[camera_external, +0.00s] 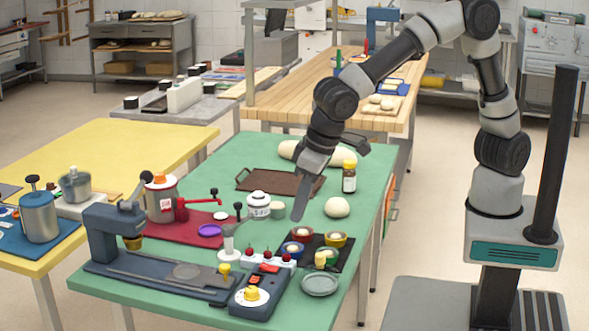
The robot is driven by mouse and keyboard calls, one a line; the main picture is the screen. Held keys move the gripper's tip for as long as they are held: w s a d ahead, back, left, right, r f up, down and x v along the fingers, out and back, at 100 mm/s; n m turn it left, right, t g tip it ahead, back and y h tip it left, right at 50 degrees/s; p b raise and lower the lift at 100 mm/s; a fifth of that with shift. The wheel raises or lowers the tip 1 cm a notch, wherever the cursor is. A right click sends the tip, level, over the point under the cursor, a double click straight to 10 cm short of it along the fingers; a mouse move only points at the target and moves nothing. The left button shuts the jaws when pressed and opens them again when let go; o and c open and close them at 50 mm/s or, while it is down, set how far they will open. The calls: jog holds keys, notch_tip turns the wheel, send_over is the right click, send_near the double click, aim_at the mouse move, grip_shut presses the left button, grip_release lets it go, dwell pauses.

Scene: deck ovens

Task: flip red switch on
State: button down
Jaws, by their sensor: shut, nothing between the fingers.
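A white switch box (257,264) with small red-tipped switches (268,254) sits near the front of the green table (160,286). The red parts are too small to tell which way they are set. My gripper (299,214) points down above the table, behind and to the right of the switch box. It is shut and empty, apart from the switches.
A dark blue device with a yellow knob (251,294) stands in front of the switch box. Small bowls on a dark mat (336,262) and a grey-green dish (320,284) lie to its right. A white kettle-like pot (259,205), a dough ball (337,207) and a brown tray (250,183) stand farther back.

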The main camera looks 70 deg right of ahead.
aim_at(265, 265)
jog(key=shift+t, duration=0.4)
jog(key=b+x, duration=0.1)
jog(key=x, duration=0.3)
jog(key=w+b+x, duration=0.1)
jog(key=x, duration=0.4)
jog(key=b+x, duration=0.2)
jog(key=x, duration=0.3)
jog(key=shift+w+r, duration=0.25)
jog(key=shift+w, duration=0.2)
